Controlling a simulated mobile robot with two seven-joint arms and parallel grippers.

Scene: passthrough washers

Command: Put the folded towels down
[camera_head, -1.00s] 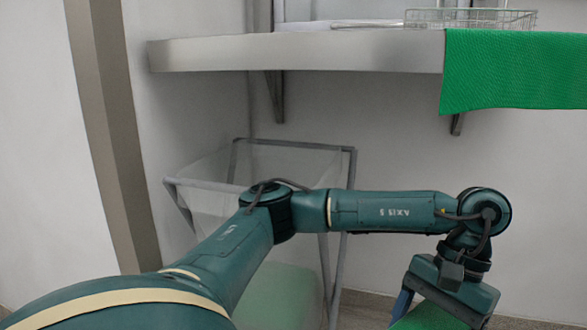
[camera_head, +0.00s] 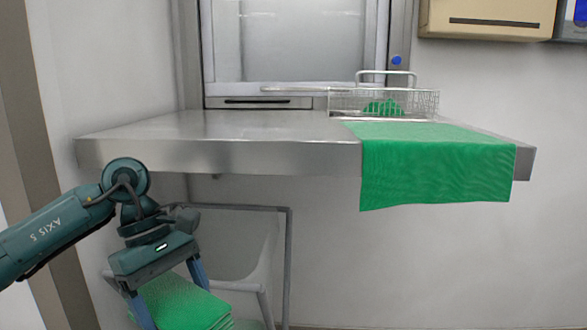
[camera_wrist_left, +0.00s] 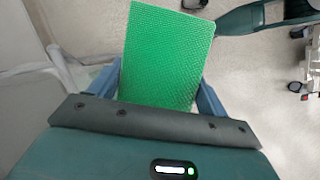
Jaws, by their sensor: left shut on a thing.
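My left gripper (camera_head: 172,293) is shut on a folded green towel stack (camera_head: 185,303), below the front edge of the steel counter (camera_head: 225,156). In the left wrist view the stack (camera_wrist_left: 165,58) lies between the two blue fingers. Another green towel (camera_head: 437,168) lies spread on the right part of the counter and hangs over its front edge. My right gripper is not in view.
A wire basket (camera_head: 432,103) with a green cloth (camera_head: 382,107) in it stands at the back of the counter. The left part of the counter top is bare. A framed hamper (camera_head: 289,240) stands below the counter, behind my left gripper.

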